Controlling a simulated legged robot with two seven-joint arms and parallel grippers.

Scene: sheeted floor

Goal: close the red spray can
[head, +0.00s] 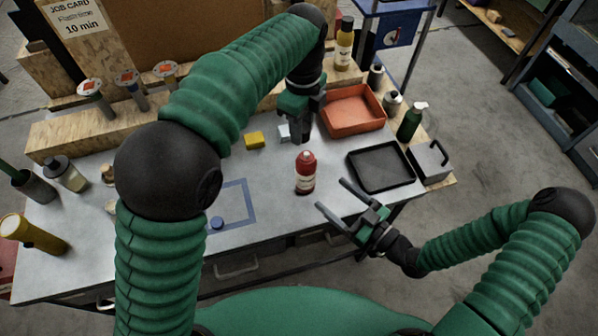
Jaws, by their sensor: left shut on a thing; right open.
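The red spray can (305,176) stands upright on the grey bench top, with a pale label band around its body and a narrower red top. My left gripper (298,134) points down behind and above the can, apart from it in the picture.
An orange tray (352,112) and a black tray (381,168) are to the right. A blue square outline with a blue disc (217,223) is at the front. Bottles stand along the right edge.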

